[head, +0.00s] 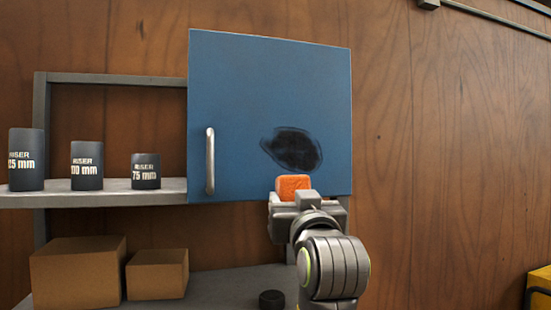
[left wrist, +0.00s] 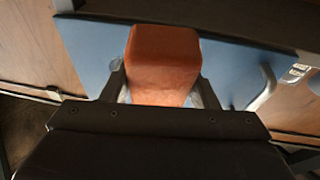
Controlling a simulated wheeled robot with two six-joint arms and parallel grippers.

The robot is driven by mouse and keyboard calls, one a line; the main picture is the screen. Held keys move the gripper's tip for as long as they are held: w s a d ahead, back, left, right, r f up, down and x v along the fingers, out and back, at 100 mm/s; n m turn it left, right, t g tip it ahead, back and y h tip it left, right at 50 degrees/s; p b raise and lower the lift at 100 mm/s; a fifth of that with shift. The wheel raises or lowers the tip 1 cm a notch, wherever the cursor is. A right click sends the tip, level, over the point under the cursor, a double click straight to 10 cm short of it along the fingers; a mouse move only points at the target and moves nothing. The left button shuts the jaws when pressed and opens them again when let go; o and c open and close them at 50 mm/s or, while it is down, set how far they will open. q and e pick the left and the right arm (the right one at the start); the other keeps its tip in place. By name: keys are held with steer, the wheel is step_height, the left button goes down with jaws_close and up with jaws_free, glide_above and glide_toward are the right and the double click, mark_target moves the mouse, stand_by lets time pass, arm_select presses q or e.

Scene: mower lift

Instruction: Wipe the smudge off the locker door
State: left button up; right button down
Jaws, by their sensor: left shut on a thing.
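The blue locker door (head: 240,110) fills the middle of the head view, with a grey vertical handle (head: 210,161) at its lower left. A dark smudge (head: 292,148) is on the door's lower right part. My left gripper (head: 295,196) is shut on an orange block (head: 293,184), just below the smudge and in front of the door's lower edge. The block also shows between the fingers in the left wrist view (left wrist: 163,65), with the blue door (left wrist: 90,55) behind it. I cannot tell whether the block touches the door. My right gripper is not in view.
A grey shelf (head: 110,197) left of the door holds three black risers, the nearest to the door marked 75 mm (head: 146,171). Two cardboard boxes (head: 78,272) and a small black round thing (head: 272,300) are on the lower shelf. A yellow thing (head: 540,282) stands at far right.

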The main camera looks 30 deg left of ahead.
mark_target(260, 149)
arm_select(q)
steer(key=s+r+n+y, duration=0.1)
steer(key=s+r+y, duration=0.2)
steer(key=s+r, duration=0.35)
steer(key=shift+n+g+y, duration=0.3)
steer(key=shift+g, duration=0.1)
steer(key=shift+w+f+p+x, duration=0.1)
steer(key=shift+f+p+x, duration=0.25)
steer(key=shift+x, duration=0.85)
steer(key=shift+w+f+p+x, duration=0.15)
steer(key=shift+p+x, duration=0.4)
steer(key=shift+x, duration=0.65)
steer(key=shift+w+f+p+x, duration=0.15)
steer(key=shift+p+x, duration=0.3)
steer(key=shift+x, duration=0.8)
steer(key=shift+w+a, duration=0.6)
steer(key=shift+a, duration=0.25)
steer(key=shift+w+d, duration=0.1)
